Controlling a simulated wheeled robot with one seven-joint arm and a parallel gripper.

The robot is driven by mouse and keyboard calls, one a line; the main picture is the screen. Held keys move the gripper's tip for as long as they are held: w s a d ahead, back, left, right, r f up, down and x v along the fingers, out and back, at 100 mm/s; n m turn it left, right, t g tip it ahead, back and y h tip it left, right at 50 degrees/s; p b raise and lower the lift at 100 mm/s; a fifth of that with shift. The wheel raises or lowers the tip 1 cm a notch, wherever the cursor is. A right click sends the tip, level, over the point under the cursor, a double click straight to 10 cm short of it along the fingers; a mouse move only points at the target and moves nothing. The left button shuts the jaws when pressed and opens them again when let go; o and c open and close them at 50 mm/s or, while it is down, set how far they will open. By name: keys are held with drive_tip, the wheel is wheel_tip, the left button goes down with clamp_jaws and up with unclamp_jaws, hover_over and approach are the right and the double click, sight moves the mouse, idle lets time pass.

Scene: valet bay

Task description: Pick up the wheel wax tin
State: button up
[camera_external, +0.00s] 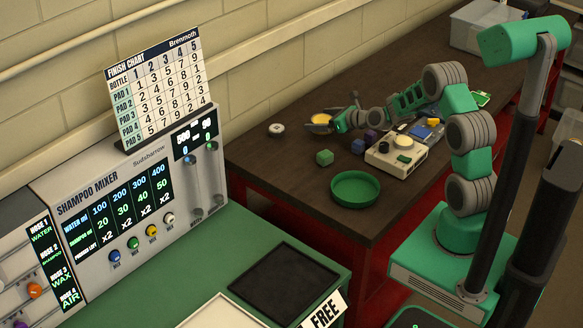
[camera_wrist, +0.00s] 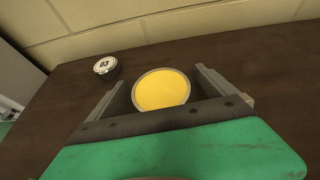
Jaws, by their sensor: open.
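A round tin with a yellow top and a grey rim (camera_wrist: 161,90) sits between the two fingers of my gripper (camera_wrist: 160,80) in the wrist view. The fingers stand apart on either side of it, with a small gap visible at the right. In the external view the tin (camera_external: 321,118) is on the dark table near the wall, and my gripper (camera_external: 332,121) reaches it from the right. My gripper is open. The tin's side is mostly hidden. I read no wax label on it.
The wall is close behind.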

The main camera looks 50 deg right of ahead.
drive_tip(key=shift+c, duration=0.5)
drive_tip(key=c, duration=1.5)
drive_tip(key=shift+c, duration=0.5)
drive_tip(key=shift+r, duration=0.15)
